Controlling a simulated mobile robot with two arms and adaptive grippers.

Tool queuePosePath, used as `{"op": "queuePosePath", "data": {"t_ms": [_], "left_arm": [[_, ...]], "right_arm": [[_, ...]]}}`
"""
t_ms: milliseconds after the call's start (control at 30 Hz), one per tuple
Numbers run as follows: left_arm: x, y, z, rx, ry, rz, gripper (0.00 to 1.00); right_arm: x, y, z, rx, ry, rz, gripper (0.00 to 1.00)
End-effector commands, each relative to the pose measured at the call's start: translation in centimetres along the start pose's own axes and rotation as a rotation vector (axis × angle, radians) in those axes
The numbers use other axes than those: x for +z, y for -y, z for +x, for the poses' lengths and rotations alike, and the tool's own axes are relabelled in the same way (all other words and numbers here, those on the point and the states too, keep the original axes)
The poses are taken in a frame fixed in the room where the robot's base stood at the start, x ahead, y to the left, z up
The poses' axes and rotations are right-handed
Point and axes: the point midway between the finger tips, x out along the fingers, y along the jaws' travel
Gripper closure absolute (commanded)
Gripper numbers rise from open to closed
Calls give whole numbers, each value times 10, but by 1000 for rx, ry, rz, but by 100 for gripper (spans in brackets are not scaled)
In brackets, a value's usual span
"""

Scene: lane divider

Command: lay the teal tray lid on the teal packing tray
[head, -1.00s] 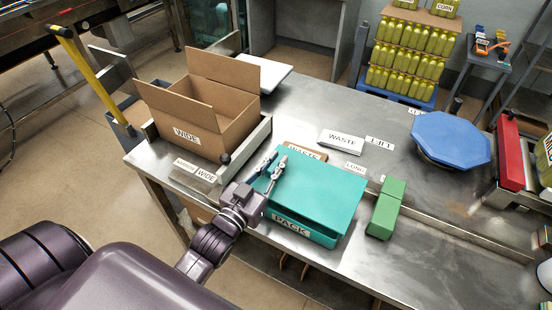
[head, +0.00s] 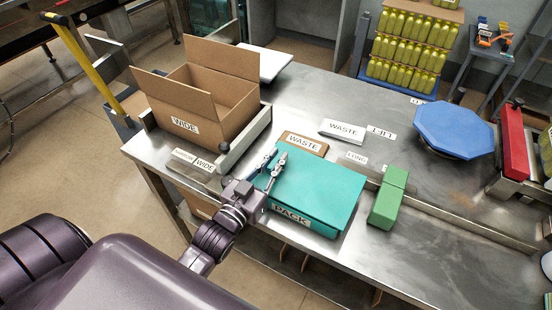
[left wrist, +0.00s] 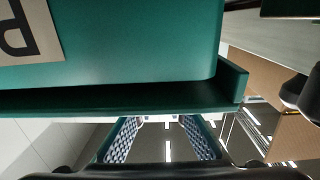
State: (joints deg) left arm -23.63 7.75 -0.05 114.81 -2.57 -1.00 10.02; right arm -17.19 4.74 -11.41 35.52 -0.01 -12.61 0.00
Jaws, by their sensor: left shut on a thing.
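The teal tray lid (head: 318,183) is a flat teal panel lying over the teal packing tray (head: 318,225), whose front wall with the PACK label shows below the lid's near edge. My left gripper (head: 270,158) is shut on the lid at its left edge. In the left wrist view the lid's edge (left wrist: 130,100) runs across just beyond my fingers, close to the tray wall (left wrist: 130,45) with part of its label. The lid hides the tray's inside. I cannot tell whether the lid touches the rim all round. My right gripper is not in view.
A green block (head: 388,200) stands close to the right of the tray. An open cardboard box (head: 205,105) stands behind left. A brown WASTE block (head: 303,143) and a white WASTE block (head: 342,130) lie behind the tray. A blue octagonal piece (head: 455,130) is at right.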

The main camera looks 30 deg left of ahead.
Motion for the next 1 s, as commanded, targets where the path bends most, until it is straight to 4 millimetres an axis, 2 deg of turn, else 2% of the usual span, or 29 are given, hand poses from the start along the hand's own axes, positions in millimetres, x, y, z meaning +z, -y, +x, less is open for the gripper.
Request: {"op": "queuePosePath", "data": {"t_ms": [733, 767, 800, 900, 1000], "left_arm": [[13, 0, 0, 0, -1, -1, 100], [12, 0, 0, 0, -1, -1, 84], [12, 0, 0, 0, -1, -1, 80], [12, 0, 0, 0, 0, -1, 69], [12, 0, 0, 0, 0, 0, 67]], "right_arm": [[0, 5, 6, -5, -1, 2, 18], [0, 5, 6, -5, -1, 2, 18], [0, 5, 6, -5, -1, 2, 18], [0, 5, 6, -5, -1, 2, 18], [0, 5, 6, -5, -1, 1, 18]]}}
